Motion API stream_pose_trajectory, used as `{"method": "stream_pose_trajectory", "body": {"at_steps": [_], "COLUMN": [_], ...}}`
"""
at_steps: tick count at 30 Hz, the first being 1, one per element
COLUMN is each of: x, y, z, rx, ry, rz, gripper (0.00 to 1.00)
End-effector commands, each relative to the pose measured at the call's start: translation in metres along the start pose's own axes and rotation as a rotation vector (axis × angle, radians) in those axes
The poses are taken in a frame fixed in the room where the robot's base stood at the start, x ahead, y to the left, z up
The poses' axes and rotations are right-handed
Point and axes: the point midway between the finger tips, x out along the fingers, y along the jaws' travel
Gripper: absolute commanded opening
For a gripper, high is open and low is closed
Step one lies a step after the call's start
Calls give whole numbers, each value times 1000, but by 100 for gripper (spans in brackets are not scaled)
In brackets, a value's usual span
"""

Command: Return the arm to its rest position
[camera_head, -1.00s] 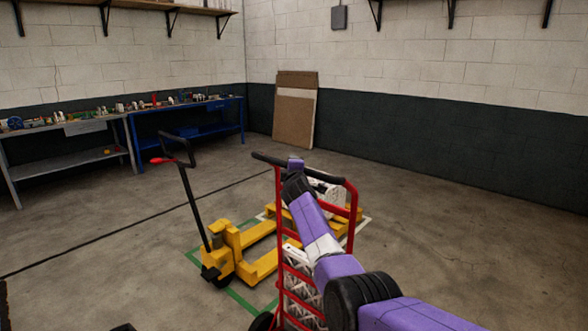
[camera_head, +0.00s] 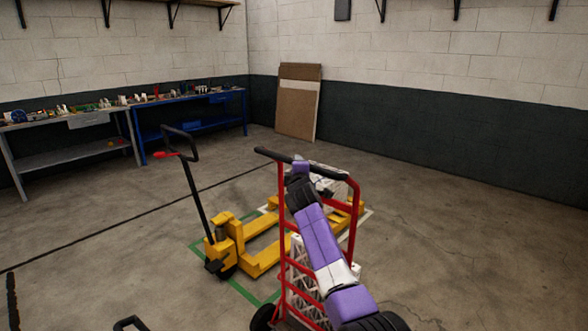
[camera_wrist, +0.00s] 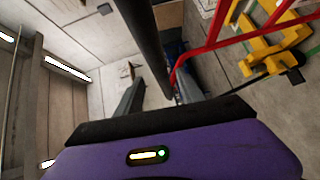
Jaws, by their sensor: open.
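My purple and white arm reaches forward from the lower right in the head view, and its far end is at the red hand truck (camera_head: 351,215). The hand truck's red frame (camera_wrist: 212,42) and a dark bar pass close beyond the fingers. In the head view the gripper's fingers are hidden behind the arm and hand truck. White boxed filters (camera_head: 308,278) are stacked on the hand truck, partly hidden by its frame and my arm.
A yellow pallet jack (camera_head: 230,240) stands left of the hand truck inside green floor lines. A grey workbench (camera_head: 70,160) and a blue workbench (camera_head: 195,128) with small items line the left wall. Boards (camera_head: 297,102) lean in the corner. Floor at right is clear.

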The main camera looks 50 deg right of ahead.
Motion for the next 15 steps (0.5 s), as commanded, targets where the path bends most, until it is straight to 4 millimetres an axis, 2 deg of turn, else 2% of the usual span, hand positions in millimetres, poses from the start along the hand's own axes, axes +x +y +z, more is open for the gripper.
{"method": "stream_pose_trajectory", "body": {"at_steps": [10,13,15], "x": [-1,-8,-19], "y": [-2,-18,-39], "z": [-1,-6,-12], "rx": [2,16,39], "ry": [2,17,36], "rz": [-1,-8,-19], "gripper": [45,45,45]}}
